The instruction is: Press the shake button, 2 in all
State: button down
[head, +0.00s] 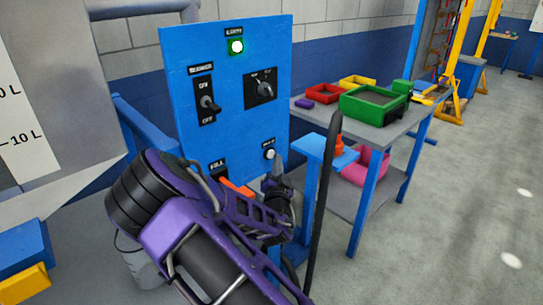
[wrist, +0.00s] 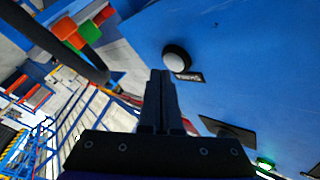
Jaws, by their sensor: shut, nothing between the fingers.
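A blue control panel (head: 228,120) stands upright ahead of me. A round white button (head: 269,154) with a dark rim is at its lower right, under a small black label too small to read surely. It also shows in the wrist view (wrist: 176,60), with its label beside it. My gripper (head: 277,163) is shut and empty, its tips very near the button in the head view. In the wrist view the closed fingers (wrist: 161,76) point toward the button, with a small gap in the picture. I cannot tell whether they touch it. My arm hides the panel's lower part.
The panel also has a lit green lamp (head: 236,47), a toggle switch (head: 208,103) and a rotary knob (head: 265,89). A grey bench (head: 330,115) with coloured bins, including a green one (head: 374,104), stands right of it. Open floor lies farther right.

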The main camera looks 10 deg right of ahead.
jog(key=shift+w+a, duration=0.1)
jog(key=shift+w, duration=0.1)
jog(key=shift+w+a+b, duration=0.25)
jog(key=shift+w+b, duration=0.05)
jog(key=shift+w, duration=0.05)
dwell(0.9)
jog(key=shift+s, duration=0.1)
jog(key=shift+s+d, duration=0.45)
jog(key=shift+s, duration=0.15)
jog(key=shift+s+d+b, duration=0.35)
jog(key=shift+s+d, duration=0.4)
jog(key=shift+s, duration=0.3)
jog(key=shift+s+d+b, duration=0.3)
jog(key=shift+s+d, duration=0.45)
jog(key=shift+s, duration=0.25)
